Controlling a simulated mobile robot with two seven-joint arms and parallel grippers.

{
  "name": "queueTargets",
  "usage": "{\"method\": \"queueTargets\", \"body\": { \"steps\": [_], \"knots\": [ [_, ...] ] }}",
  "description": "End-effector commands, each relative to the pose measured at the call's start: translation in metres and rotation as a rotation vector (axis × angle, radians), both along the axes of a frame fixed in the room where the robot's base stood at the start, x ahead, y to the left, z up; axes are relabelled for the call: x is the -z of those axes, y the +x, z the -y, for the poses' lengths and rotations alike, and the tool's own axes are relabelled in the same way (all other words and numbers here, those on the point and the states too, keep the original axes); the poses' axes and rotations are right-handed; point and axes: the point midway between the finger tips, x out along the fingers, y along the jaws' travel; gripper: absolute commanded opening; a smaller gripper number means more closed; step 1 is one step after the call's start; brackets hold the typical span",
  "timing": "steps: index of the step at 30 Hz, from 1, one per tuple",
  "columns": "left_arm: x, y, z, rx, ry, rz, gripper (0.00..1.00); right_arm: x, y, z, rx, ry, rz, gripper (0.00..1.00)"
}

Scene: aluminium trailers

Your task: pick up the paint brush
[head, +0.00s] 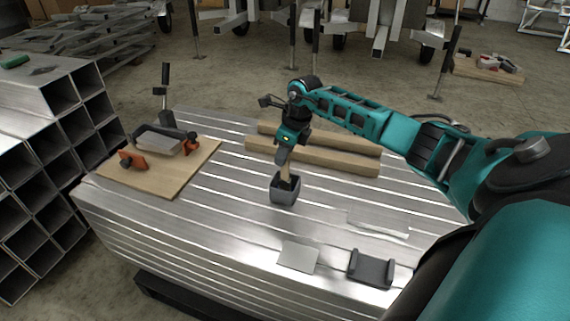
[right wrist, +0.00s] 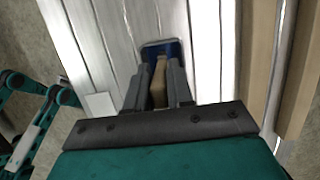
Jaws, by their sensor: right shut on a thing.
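The paint brush shows as a tan, wooden-looking piece (head: 284,171) above a small dark grey cup (head: 284,194) on the slatted aluminium table (head: 235,215). My right gripper (head: 287,172) points down over the cup and is shut on the brush. In the right wrist view the brush (right wrist: 159,82) lies between the two dark fingers (right wrist: 158,88), with the blue-grey cup rim (right wrist: 160,44) just beyond them. The brush's lower end is hidden by the cup and the fingers. I cannot tell whether it touches the cup's bottom.
Wooden beams (head: 325,158) lie behind the cup. A wooden board (head: 180,183) with a clamp and orange-black pieces is at left. A light plate (head: 298,257) and a dark grey holder (head: 371,268) lie at the front. Stacked square tubes (head: 50,135) stand left of the table.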

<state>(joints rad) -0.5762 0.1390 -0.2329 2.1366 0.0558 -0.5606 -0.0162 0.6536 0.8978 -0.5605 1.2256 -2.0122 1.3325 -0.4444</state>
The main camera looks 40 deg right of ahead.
Motion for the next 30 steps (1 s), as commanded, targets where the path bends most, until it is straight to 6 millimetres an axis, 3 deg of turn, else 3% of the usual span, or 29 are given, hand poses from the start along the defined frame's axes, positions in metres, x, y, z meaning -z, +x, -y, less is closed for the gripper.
{"method": "queueTargets", "body": {
  "steps": [5, 19, 25, 30],
  "knots": [
    [0.000, 0.001, -0.001, -0.003, 0.002, 0.001, 0.43, 0.000, 0.000, 0.000, 0.000, 0.000, 0.000, 0.00],
    [-0.002, 0.001, -0.003, -0.004, 0.004, 0.001, 0.43, -0.009, 0.001, 0.001, 0.001, -0.001, 0.003, 0.00],
    [-0.009, 0.001, -0.004, -0.007, 0.005, 0.006, 0.43, -0.035, 0.001, 0.001, 0.000, -0.001, 0.004, 0.00],
    [-0.012, -0.001, -0.006, -0.009, 0.012, 0.001, 0.43, -0.074, 0.001, 0.001, 0.000, -0.001, 0.006, 0.00]
  ]
}}
